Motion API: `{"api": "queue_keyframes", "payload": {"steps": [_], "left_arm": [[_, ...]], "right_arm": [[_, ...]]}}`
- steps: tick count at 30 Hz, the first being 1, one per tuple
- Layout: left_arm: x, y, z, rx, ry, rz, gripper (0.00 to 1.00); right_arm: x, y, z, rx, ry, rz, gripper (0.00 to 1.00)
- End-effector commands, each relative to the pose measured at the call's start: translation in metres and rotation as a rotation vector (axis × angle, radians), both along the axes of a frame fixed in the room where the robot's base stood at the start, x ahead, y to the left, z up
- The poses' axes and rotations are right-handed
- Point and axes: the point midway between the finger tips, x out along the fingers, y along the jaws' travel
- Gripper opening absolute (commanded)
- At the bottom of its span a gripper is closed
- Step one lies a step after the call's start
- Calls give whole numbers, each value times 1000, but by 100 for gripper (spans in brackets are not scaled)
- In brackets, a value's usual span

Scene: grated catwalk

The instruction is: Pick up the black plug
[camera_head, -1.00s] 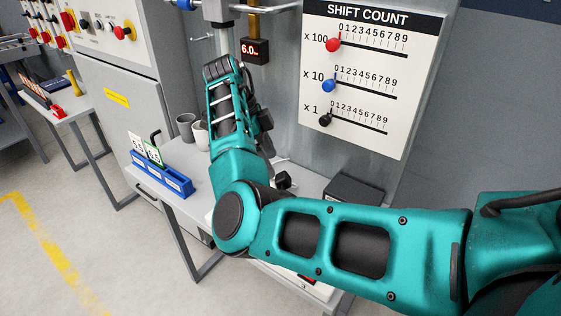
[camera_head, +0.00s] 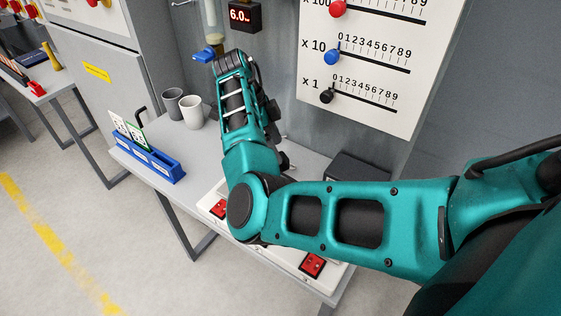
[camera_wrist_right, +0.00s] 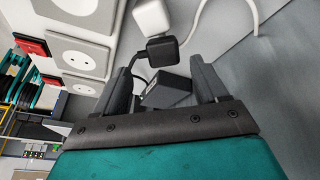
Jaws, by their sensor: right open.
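The black plug (camera_wrist_right: 163,50) lies on the bench in the right wrist view, just beyond and between the fingertips, with a dark cable leading left. A small dark shape that looks like it also shows beside my arm in the head view (camera_head: 284,161). My right gripper (camera_wrist_right: 162,76) is open, its two fingers apart with nothing held. In the head view my right arm reaches over the bench and mostly hides the gripper. A white plug (camera_wrist_right: 151,17) with a white cable lies next to the black plug. My left gripper is not in view.
White socket plates (camera_wrist_right: 78,55) with red switches line the left of the wrist view. A dark box (camera_head: 360,175) stands on the bench (camera_head: 315,162) by the wall. Two cups (camera_head: 191,111) and a blue card holder (camera_head: 152,163) stand left of my arm.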

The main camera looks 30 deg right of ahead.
Motion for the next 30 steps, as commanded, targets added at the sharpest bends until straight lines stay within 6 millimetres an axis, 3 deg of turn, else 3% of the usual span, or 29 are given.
{"api": "queue_keyframes", "payload": {"steps": [10, 20, 30], "left_arm": [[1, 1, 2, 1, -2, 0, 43], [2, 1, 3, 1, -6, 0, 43], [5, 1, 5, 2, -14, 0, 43]], "right_arm": [[-10, -14, -43, 1, 2, -1, 72], [-12, -16, -49, 1, 0, -1, 72], [-11, -16, -48, 1, 0, -1, 39]]}}
